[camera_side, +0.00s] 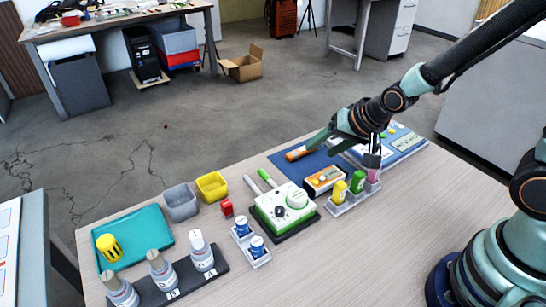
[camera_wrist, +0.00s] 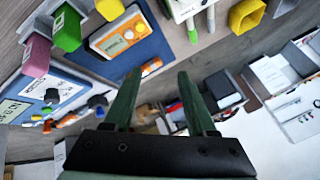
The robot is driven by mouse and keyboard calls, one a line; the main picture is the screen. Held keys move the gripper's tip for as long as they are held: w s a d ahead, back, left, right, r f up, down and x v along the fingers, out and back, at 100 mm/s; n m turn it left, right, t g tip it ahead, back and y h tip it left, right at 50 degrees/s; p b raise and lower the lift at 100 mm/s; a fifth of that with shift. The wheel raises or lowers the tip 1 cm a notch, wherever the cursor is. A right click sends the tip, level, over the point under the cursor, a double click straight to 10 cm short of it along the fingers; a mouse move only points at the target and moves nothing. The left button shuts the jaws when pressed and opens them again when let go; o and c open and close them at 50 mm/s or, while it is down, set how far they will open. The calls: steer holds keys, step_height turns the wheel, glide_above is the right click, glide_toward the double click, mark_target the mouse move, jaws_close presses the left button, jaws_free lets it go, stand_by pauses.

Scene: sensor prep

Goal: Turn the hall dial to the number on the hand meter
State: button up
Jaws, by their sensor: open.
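My gripper (camera_side: 320,147) hangs over the back of the blue mat, near an orange-handled tool (camera_side: 298,154). In the wrist view my gripper (camera_wrist: 159,74) has its two green fingers spread with nothing between them. An orange hand meter (camera_side: 323,179) with a small display lies on the mat, below and in front of my gripper. It also shows in the wrist view (camera_wrist: 120,38), but its digits are too small to read. A white and green box with a round knob (camera_side: 296,197), which looks like the hall dial, stands left of the meter on a dark base.
A clear rack (camera_side: 345,206) with yellow, green and pink pieces stands in front of the meter. A panel with a display (camera_side: 407,143) lies at right. Bottles (camera_side: 200,252), blue-capped jars (camera_side: 257,247), small bins (camera_side: 180,202) and a teal tray (camera_side: 150,246) fill the left.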

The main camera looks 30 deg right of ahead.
steer(key=shift+w+a+f+m, duration=0.1)
steer(key=shift+a+f+m, duration=0.1)
steer(key=shift+f, duration=0.35)
steer(key=shift+a+f+m, duration=0.15)
steer(key=shift+f+m, duration=0.05)
steer(key=shift+f, duration=1.25)
steer(key=shift+w+r, duration=0.15)
steer(key=shift+r, duration=0.7)
steer(key=s+d+r+n, duration=0.2)
steer(key=s+r, duration=0.1)
steer(key=r, duration=0.2)
steer(key=s+d+r+n+g, duration=0.1)
steer(key=s+d+r+n, duration=0.1)
steer(key=s+r+n, duration=0.1)
steer(key=s+d+r+n+h, duration=0.1)
steer(key=s+d+r+n, duration=0.1)
steer(key=s+r, duration=0.2)
steer(key=shift+s+r+n+g, duration=0.25)
steer(key=shift+r+n+g, duration=0.05)
steer(key=shift+r, duration=1.5)
